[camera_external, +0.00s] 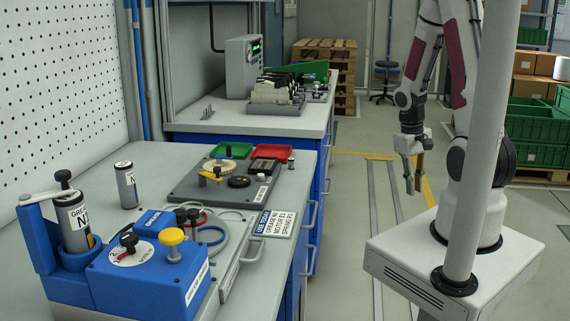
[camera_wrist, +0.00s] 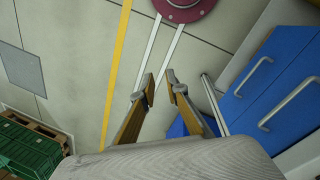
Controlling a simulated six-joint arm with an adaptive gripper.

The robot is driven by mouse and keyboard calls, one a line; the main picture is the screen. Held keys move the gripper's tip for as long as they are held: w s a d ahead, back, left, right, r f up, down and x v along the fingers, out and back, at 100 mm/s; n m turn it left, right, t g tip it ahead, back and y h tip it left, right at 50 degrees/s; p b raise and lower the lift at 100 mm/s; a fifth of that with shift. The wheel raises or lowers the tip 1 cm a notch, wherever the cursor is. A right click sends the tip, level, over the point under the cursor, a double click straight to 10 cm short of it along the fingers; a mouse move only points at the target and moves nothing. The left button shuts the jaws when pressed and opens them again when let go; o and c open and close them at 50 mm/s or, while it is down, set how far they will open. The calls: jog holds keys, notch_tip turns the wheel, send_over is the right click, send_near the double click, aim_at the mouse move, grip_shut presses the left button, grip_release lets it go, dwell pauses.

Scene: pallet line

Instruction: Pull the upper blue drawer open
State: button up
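Blue drawer fronts with pale bar handles line the side of the workbench. In the external view I see them edge-on, with an upper handle (camera_external: 312,214) and a lower handle (camera_external: 309,261). In the wrist view two blue fronts (camera_wrist: 271,70) show at the right, with one handle (camera_wrist: 253,77) and another handle (camera_wrist: 287,102); I cannot tell which is the upper one there. No drawer visibly stands out. My gripper (camera_external: 413,187) hangs over the aisle to the right of the bench, apart from the handles. Its fingers (camera_wrist: 158,84) are apart and empty.
The bench top (camera_external: 145,160) carries a blue grease machine (camera_external: 150,270), a dark parts board (camera_external: 225,185) and a label plate (camera_external: 275,224). The aisle floor (camera_external: 350,250) between bench and my base is clear. Wooden pallets (camera_external: 345,75) stand at the back; green crates (camera_external: 535,120) at the right.

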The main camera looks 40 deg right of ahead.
notch_tip(320, 180, down, 8)
jog(key=w+d, duration=0.1)
jog(key=d, duration=0.1)
jog(key=m+t+y, duration=0.7)
jog(key=t+y, duration=0.5)
jog(key=y, duration=0.1)
send_near(314, 214)
jog(key=shift+x, duration=1.2)
jog(key=shift+a+f, duration=0.2)
jog(key=shift+f, duration=0.05)
jog(key=shift+x, duration=3.7)
jog(key=shift+d, duration=0.1)
